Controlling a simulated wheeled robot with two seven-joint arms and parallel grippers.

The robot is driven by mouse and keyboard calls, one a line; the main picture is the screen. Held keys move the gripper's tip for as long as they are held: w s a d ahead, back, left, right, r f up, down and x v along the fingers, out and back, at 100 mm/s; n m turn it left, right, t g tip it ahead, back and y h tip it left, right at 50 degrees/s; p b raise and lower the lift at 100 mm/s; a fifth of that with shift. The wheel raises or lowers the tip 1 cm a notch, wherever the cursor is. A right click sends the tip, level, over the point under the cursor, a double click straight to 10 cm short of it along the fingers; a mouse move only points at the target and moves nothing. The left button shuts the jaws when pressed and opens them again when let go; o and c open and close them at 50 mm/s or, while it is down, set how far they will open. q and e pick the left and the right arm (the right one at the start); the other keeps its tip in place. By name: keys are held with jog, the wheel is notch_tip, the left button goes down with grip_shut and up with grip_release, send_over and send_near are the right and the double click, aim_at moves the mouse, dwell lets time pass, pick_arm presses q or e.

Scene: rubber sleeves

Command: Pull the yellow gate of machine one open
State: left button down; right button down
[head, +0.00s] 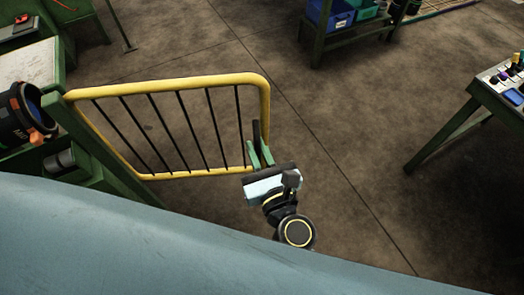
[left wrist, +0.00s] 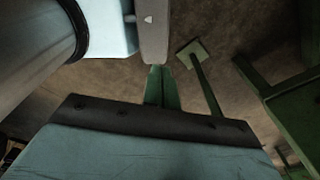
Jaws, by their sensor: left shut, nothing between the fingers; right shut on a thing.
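The yellow gate (head: 165,86) is a tubular frame with black bars, in the head view's left half. Its left side meets a green post (head: 88,135) of the machine at the left. The gate extends rightward from it, over the floor. My right gripper (head: 259,152) is at the gate's far right end, with green fingers shut on a dark upright part beside the yellow end tube. The gripper hides the lower right corner. My left gripper (left wrist: 162,86) shows only in the left wrist view, its green fingers together and empty.
A black and orange device (head: 22,115) sits on the machine at the left. A green table with controls (head: 510,80) stands at the right. A shelf with blue and green bins (head: 330,14) is at the back. The floor between is clear.

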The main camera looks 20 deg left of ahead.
jog(key=shift+a, duration=0.15)
jog(key=c, duration=1.6)
grip_release()
pick_arm(q)
jog(key=shift+w+a, duration=0.1)
jog(key=shift+w, duration=0.5)
pick_arm(e)
jog(key=shift+o, duration=0.3)
